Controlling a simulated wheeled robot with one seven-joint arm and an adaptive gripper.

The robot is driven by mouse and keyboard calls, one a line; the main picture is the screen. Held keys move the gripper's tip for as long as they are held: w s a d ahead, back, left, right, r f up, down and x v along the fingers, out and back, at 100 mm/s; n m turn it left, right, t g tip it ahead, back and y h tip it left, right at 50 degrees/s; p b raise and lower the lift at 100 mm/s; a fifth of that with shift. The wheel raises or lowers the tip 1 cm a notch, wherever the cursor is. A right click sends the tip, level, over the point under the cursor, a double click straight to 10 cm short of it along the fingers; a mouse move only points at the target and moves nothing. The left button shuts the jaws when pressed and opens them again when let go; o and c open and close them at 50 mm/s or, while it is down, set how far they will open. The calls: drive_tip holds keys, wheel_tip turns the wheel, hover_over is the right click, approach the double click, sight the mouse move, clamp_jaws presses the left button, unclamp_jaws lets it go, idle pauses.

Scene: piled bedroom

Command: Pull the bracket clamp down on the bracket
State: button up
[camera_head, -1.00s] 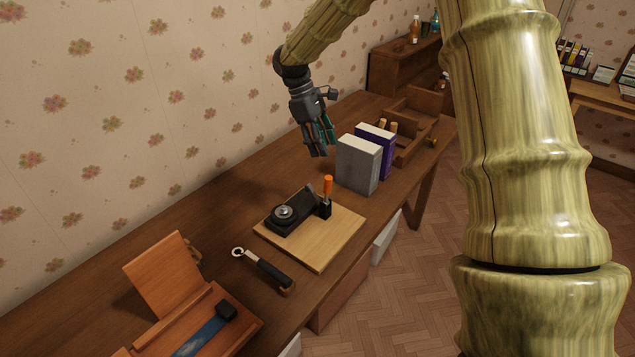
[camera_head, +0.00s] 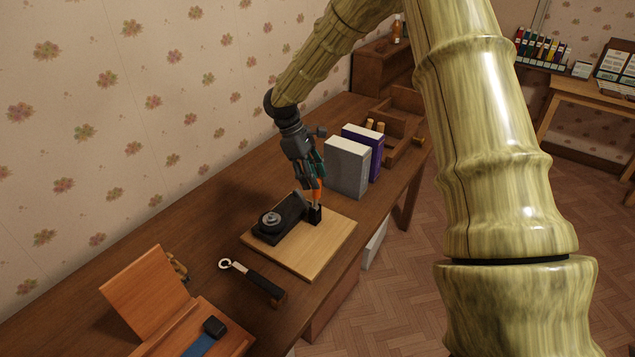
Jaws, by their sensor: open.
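The bracket clamp shows as an upright orange handle (camera_head: 317,192) on a small black base (camera_head: 315,213). It stands on a light wooden board (camera_head: 310,252) on the desk. The black bracket (camera_head: 281,219), with a round grey knob on it, lies on the board just left of the clamp. My gripper (camera_head: 312,186) is open and points down at the orange handle. Its fingers are beside or around the upper part of the handle and partly hide it. I cannot tell whether they touch it.
A grey box (camera_head: 347,167) and a purple box (camera_head: 365,150) stand close behind and right of my gripper. A black-handled wrench (camera_head: 258,282) lies in front of the board. An open wooden box (camera_head: 150,290) is at lower left. The patterned wall runs along the desk's left side.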

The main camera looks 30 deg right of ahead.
sight(317, 196)
drive_tip(key=shift+p+x, duration=0.3)
drive_tip(key=shift+x, duration=1.4)
clamp_jaws()
